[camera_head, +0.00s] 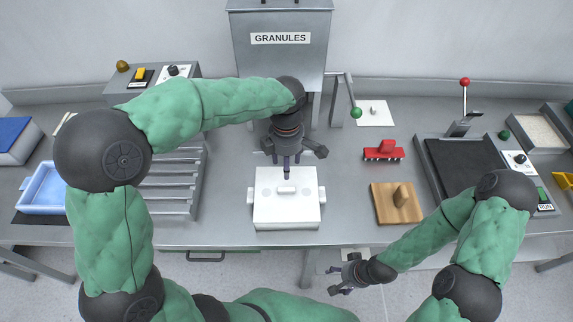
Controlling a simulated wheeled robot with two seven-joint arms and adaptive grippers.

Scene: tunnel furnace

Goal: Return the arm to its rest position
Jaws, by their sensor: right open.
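My left arm reaches in from the left and bends over the table. Its gripper (286,173) points down just above a white lidded box (287,212) with side handles, below the granules hopper. The fingers show end-on and small, so I cannot tell whether they are open or shut, or whether they touch the box. My right arm comes in from the lower right. Its gripper (333,281) is open and empty, in front of the table's front edge and over the floor.
The granules hopper (280,55) stands at the back, with a green-knobbed lever (355,112) beside it. A wooden block with a knob (396,203), a red brush-like tool (383,150) and a dark press plate (466,167) lie right. A slatted metal rack (170,190) and blue tray (42,188) are left.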

